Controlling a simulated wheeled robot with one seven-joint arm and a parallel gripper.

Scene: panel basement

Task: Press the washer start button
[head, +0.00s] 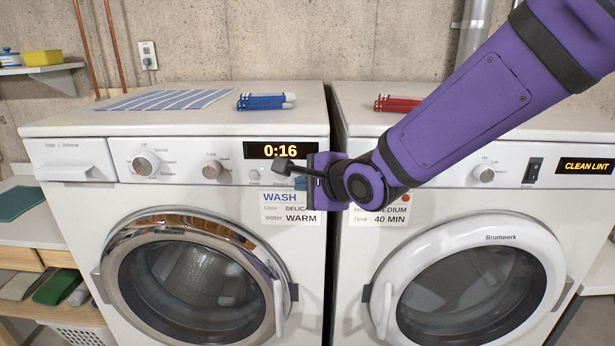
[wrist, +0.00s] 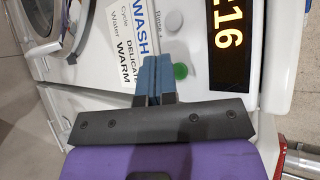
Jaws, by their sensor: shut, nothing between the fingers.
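The white washer (head: 80,215) stands on the left, with a lit display (head: 282,150) reading 0:16. In the wrist view the display (wrist: 229,45) is cut off by the frame and shows 16. A round green button (wrist: 180,71) sits on the washer's panel between the display and the WASH card (wrist: 128,36). My gripper (wrist: 154,78) is shut and empty, its blue fingertips beside the green button in that view. I cannot tell if they touch the panel. In the head view my gripper (head: 301,183) is at the washer's panel below the display and hides the green button.
The dryer (head: 590,215) stands close on the right, with a rocker switch (head: 533,170) and a CLEAN LINT display (head: 585,166). The washer's panel also has a dial (head: 146,163), a smaller knob (head: 212,170) and a pale round button (head: 254,175). Blue markers (head: 265,101) lie on top.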

